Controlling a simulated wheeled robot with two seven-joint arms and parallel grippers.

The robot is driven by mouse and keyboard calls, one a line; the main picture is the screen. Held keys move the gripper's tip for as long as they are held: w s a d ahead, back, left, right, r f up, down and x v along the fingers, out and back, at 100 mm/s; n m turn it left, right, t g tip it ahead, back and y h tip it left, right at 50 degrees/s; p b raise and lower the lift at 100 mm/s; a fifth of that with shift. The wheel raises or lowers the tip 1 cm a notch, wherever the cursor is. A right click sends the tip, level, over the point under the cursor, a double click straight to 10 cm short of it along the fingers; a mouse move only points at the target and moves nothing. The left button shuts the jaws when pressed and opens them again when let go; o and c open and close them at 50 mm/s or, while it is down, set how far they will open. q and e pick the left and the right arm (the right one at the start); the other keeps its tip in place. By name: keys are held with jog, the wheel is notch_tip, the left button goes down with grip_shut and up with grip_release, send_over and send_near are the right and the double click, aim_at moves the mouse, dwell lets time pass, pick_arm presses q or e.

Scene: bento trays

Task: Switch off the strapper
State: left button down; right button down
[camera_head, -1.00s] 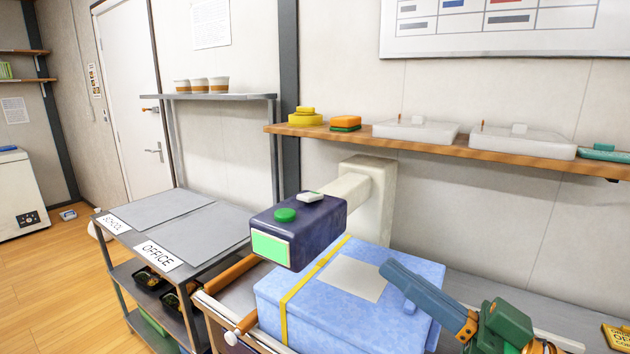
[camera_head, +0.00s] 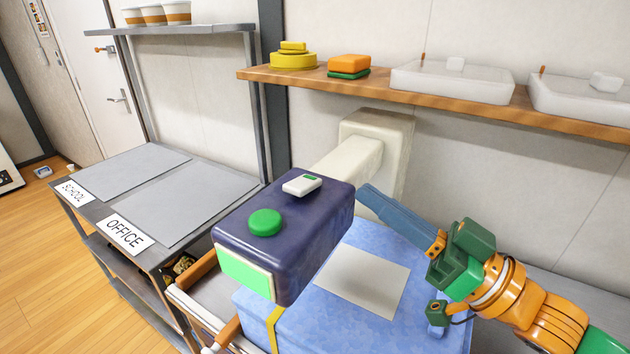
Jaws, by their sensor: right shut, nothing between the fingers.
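The strapper has a dark blue head (camera_head: 300,235) on a cream arm and wall mount (camera_head: 375,140). On its top are a round green button (camera_head: 265,222) and a small white rocker switch (camera_head: 302,185) with a green mark. Its front panel (camera_head: 246,273) glows green. A blue box (camera_head: 400,265) with a blank sheet on it and a yellow strap around it lies under the head. My right gripper (camera_head: 368,196) is shut and empty, just right of the head's far right corner, pointing left towards it. It is apart from the switch. My left gripper is not in view.
A grey cart (camera_head: 265,180) marked SCHOOL and OFFICE stands left of the strapper. Above, a wooden shelf (camera_head: 450,108) holds yellow and orange containers and two white lidded trays. Cups stand on a metal shelf (camera_head: 200,29).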

notch_tip(320, 180, up, 4)
jog(key=p, duration=0.6)
send_over(313, 209)
jog(key=shift+w+d+f, duration=0.1)
jog(key=shift+w+d, duration=0.1)
jog(key=shift+d, duration=0.05)
jog(key=f, duration=0.4)
jog(key=shift+a+f, duration=0.1)
jog(key=shift+a, duration=0.15)
jog(key=shift+s+d+f, duration=0.1)
jog(key=shift+s+f, duration=0.1)
jog(key=shift+f, duration=0.1)
jog(key=shift+f, duration=0.1)
